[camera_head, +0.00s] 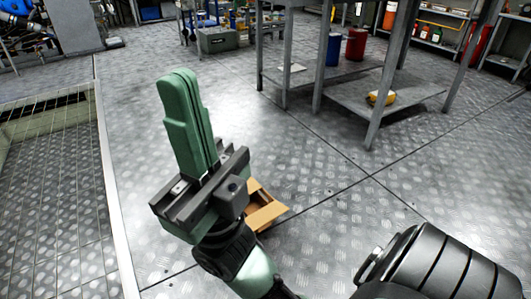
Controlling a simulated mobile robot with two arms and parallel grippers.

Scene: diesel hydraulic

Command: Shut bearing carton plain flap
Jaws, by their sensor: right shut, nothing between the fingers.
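The bearing carton (266,215) is a small brown cardboard box low on the metal floor near the lower middle. My right gripper and its wrist cover much of its left side. A piece of cardboard juts out to the right, but I cannot tell which flap it is or how far it is folded. My right gripper (180,76) has green fingers pressed together, empty, pointing up and away in the picture. Its fingertips are beyond the carton, up and left of it. I cannot tell whether its body touches the carton. My left gripper is out of view.
A grated floor section (50,190) lies left. The floor between is clear.

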